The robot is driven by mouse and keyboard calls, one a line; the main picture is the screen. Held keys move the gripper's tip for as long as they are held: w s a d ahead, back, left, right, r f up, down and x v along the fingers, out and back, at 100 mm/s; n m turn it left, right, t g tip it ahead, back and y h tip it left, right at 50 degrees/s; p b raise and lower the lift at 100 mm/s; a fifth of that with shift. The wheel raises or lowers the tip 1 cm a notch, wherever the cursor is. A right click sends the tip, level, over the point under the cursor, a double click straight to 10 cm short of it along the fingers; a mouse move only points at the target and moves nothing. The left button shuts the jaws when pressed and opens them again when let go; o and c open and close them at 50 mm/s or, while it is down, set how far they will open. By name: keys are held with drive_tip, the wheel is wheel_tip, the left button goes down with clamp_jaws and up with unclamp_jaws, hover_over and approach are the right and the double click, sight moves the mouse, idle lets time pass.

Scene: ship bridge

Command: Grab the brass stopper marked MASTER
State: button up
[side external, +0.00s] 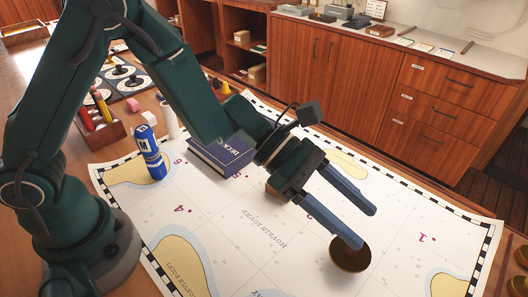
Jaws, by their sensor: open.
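My gripper (367,229) is open, its two blue-grey fingers apart with nothing between them, above the chart on the right. A round brass piece (350,259) with a dark top sits on the chart just below the nearer fingertip, which partly covers it. I cannot tell whether they touch. Another brass-coloured piece (271,189) is mostly hidden behind my gripper's body. More round brass pieces (516,286) are cut off at the lower right edge. No MASTER marking is readable on any of them.
The chart (245,245) covers much of the table. A wooden pencil box (101,128) is beyond. Wooden cabinets (350,80) line the back. The chart's front middle is clear.

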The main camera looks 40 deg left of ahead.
sight(367, 260)
wheel_tip(367, 260, down, 5)
drive_tip(key=shift+r, duration=0.1)
drive_tip(key=shift+d+f, duration=0.2)
drive_tip(key=shift+f, duration=0.05)
drive_tip(key=shift+x, duration=2.35)
drive_tip(key=shift+r, duration=0.1)
drive_tip(key=shift+w, duration=0.1)
clamp_jaws()
